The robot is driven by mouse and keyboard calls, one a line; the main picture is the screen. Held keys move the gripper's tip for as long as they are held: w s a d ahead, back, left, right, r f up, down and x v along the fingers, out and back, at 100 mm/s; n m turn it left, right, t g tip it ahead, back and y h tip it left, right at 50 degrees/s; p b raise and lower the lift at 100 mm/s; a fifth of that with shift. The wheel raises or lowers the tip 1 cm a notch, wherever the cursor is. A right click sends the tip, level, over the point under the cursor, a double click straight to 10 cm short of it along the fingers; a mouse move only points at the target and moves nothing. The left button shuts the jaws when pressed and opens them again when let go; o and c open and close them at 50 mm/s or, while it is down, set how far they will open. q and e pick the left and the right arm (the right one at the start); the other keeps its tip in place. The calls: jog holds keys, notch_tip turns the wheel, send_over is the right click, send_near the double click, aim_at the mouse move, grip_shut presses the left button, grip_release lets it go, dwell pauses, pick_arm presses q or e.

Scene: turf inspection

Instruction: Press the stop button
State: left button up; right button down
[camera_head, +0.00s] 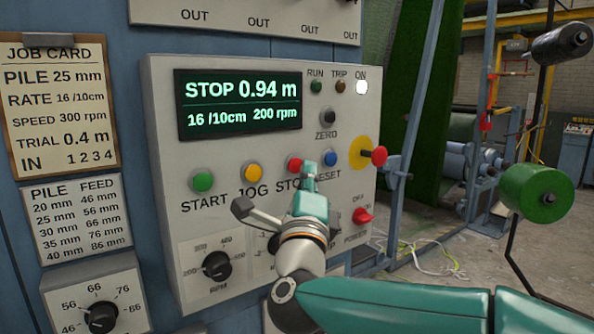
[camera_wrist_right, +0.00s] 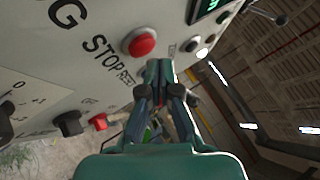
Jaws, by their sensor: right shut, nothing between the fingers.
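The red stop button (camera_head: 293,164) is on the sloping grey control panel, above the label STOP, between the yellow JOG button (camera_head: 253,173) and the blue RESET button (camera_head: 330,158). My right gripper (camera_head: 309,169) is shut and empty, with its fingertips just right of the stop button. In the right wrist view the red button (camera_wrist_right: 140,42) shows whole, and the shut fingertips (camera_wrist_right: 159,66) lie below and right of it, apparently apart from it. The gripper hides part of the STOP and RESET labels. My left gripper is not in view.
A red mushroom knob (camera_head: 379,156) on a yellow disc and a red power switch (camera_head: 362,216) stick out to the right. The green START button (camera_head: 203,181) is at left. The display (camera_head: 238,103) reads STOP 0.94 m, 200 rpm. The ON lamp (camera_head: 362,87) is lit.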

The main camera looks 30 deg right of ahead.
jog(key=s+b, duration=0.2)
jog(key=s, duration=0.3)
jog(key=shift+d+b, duration=0.15)
jog(key=shift+b, duration=0.25)
dwell(0.8)
